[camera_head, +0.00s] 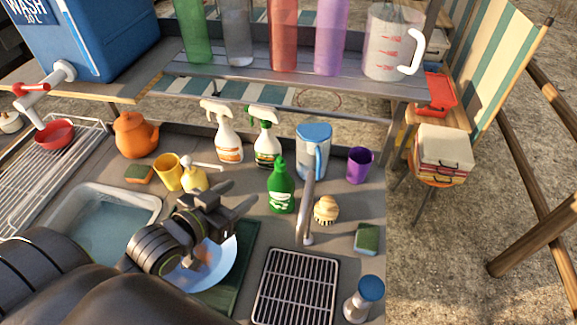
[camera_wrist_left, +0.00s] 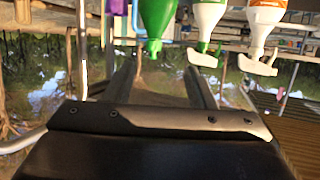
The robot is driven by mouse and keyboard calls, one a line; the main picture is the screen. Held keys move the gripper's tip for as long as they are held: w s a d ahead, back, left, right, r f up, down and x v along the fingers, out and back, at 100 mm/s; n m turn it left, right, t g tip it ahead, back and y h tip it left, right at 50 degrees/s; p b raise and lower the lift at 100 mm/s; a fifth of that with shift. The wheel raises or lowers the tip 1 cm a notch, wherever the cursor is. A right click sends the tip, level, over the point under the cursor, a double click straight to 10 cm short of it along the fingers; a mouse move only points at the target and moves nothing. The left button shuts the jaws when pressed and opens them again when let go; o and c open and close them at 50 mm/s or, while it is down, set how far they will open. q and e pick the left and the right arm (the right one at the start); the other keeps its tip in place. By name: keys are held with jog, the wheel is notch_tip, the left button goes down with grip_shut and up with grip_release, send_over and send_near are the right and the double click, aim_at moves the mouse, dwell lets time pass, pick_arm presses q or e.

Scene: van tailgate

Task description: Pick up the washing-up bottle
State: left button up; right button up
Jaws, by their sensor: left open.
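The washing-up bottle (camera_head: 281,188) is green with a green cap and a pale label. It stands upright on the grey counter, left of the metal tap. My left gripper (camera_head: 240,197) is open and empty, left of the bottle and apart from it, with its fingers pointing towards it. In the left wrist view the bottle (camera_wrist_left: 156,22) appears upside down, beyond the two spread fingers (camera_wrist_left: 163,75) and roughly between them. My right gripper is not in view.
Two spray bottles (camera_head: 228,138) and a blue-lidded jug (camera_head: 313,150) stand behind the bottle. The tap (camera_head: 307,205) and a round brush (camera_head: 326,209) are to its right. A yellow dispenser (camera_head: 194,178) stands behind my gripper. A plate (camera_head: 225,268) lies below it, beside a basin (camera_head: 85,226).

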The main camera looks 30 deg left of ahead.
aim_at(276, 166)
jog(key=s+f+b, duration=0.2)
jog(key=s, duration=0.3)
pick_arm(q)
jog(key=x, duration=0.3)
jog(key=r+p+x, duration=0.1)
jog(key=x, duration=0.3)
jog(key=p+x, duration=0.1)
jog(key=x, duration=0.2)
jog(key=shift+w+d+r, duration=0.1)
jog(key=shift+w+d, duration=0.25)
jog(key=shift+w, duration=0.45)
jog(key=shift+w+d+f+p, duration=0.2)
jog(key=shift+w+f+p, duration=0.05)
jog(key=shift+w+p, duration=0.3)
jog(key=p+x, duration=0.1)
jog(key=x, duration=0.2)
jog(key=shift+d, duration=0.15)
jog(key=shift+w+f, duration=0.15)
jog(key=shift+w, duration=0.3)
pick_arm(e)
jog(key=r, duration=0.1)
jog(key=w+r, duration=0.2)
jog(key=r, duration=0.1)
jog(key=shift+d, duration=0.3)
